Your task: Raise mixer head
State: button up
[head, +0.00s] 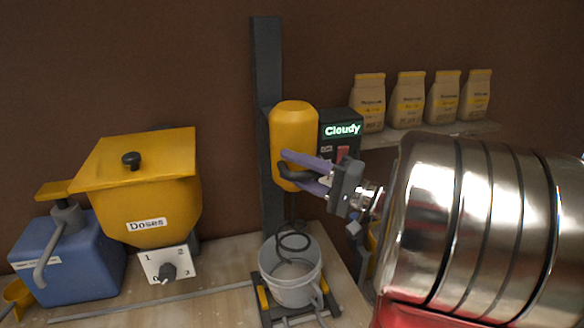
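The yellow mixer head (293,118) is mounted on a dark upright column (268,60). A dark curved handle (291,173) sticks out from its lower front. A spiral whisk (292,242) hangs below the head and reaches into the grey-white bucket (287,291). My gripper (289,168) is at the handle, with its two purple fingers spaced apart above and below it. A gap seems to show between fingers and handle; contact is hard to tell. The fingers hide part of the head's lower front.
A display reading "Cloudy" (343,130) is right of the head. Several paper bags (409,100) stand on a shelf (455,133). A yellow "Doses" hopper (150,205) with a dial (168,271) and a blue pump container (70,262) stand left.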

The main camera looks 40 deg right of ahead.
jog(key=v, duration=1.3)
jog(key=shift+s, duration=0.1)
dwell(0.3)
jog(key=s+a+f+n+g+h, duration=0.1)
jog(key=a+f+n+g+h, duration=0.2)
jog(key=a, duration=0.6)
jog(key=s+a+f+n+g+h, duration=0.2)
jog(key=a+f+n+g+h, duration=0.1)
jog(key=a, duration=0.5)
jog(key=s+a+f+n+g+h, duration=0.1)
jog(key=a+f+n+g+h, duration=0.2)
jog(key=a, duration=0.6)
jog(key=shift+s+a+f+n+g, duration=0.35)
jog(key=shift+f+n+g, duration=0.5)
jog(key=shift+g, duration=0.55)
jog(key=shift+r, duration=0.1)
dwell(0.6)
